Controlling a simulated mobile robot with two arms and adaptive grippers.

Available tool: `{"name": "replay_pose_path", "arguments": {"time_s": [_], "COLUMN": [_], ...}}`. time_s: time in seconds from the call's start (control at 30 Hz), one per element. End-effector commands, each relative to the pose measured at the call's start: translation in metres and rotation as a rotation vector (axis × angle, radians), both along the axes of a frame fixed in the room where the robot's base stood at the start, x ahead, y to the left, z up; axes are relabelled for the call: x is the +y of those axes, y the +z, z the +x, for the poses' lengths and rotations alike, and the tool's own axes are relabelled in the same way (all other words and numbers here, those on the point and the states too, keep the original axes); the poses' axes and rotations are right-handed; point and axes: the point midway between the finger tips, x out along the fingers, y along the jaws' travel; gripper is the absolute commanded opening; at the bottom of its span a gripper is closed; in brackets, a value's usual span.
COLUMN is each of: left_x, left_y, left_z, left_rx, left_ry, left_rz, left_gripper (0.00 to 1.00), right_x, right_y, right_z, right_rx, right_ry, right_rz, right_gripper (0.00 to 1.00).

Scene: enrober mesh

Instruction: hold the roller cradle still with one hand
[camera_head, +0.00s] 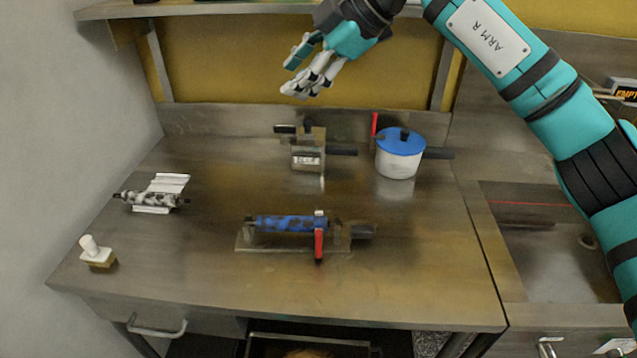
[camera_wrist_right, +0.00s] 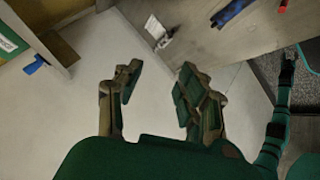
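The roller cradle (camera_head: 243,242) sits on the steel worktop in the middle of the head view. A blue mottled roller (camera_head: 285,223) lies in it, and a red-handled lever (camera_head: 319,244) stands at its right part. The blue roller also shows at the top of the right wrist view (camera_wrist_right: 228,13). My right gripper (camera_head: 292,78) is raised at the back of the worktop, well apart from the cradle. In the right wrist view its fingers (camera_wrist_right: 158,84) are spread with nothing between them. My left gripper is in neither view.
A dark-spotted roller (camera_head: 150,199) lies on a white ridged piece at the left. A white-knobbed block (camera_head: 97,252) is at the front left. A metal device (camera_head: 308,155) and a blue-lidded pot (camera_head: 400,155) stand behind the cradle. A sink (camera_head: 550,255) is at the right.

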Motion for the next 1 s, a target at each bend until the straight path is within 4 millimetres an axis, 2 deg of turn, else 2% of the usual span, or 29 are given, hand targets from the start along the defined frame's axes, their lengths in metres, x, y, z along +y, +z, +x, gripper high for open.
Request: {"name": "replay_pose_path", "arguments": {"time_s": [0.03, 0.1, 0.2, 0.3, 0.4, 0.53, 0.67, 1.0], "left_x": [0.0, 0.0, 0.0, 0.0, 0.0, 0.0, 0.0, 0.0], "left_y": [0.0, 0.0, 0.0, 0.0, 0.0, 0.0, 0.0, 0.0], "left_z": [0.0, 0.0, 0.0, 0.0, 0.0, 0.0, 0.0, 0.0], "left_rx": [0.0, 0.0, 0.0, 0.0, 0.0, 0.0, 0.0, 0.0], "left_ry": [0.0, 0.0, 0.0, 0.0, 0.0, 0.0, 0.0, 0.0], "left_rz": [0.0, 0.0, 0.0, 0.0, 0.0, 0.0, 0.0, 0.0], "left_gripper": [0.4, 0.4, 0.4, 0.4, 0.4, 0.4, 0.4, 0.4], "right_x": [0.006, 0.007, -0.001, -0.015, -0.026, -0.034, -0.035, -0.035], "right_y": [-0.027, -0.063, -0.106, -0.137, -0.156, -0.168, -0.182, -0.245], "right_z": [-0.011, -0.025, -0.043, -0.056, -0.064, -0.068, -0.069, -0.069], "right_rx": [0.052, 0.123, 0.206, 0.263, 0.295, 0.314, 0.318, 0.319], "right_ry": [-0.001, -0.017, -0.055, -0.101, -0.139, -0.164, -0.167, -0.162], "right_rz": [-0.097, -0.23, -0.413, -0.564, -0.666, -0.725, -0.734, -0.73], "right_gripper": [0.4, 0.4, 0.4, 0.4, 0.4, 0.4, 0.4, 0.4]}}
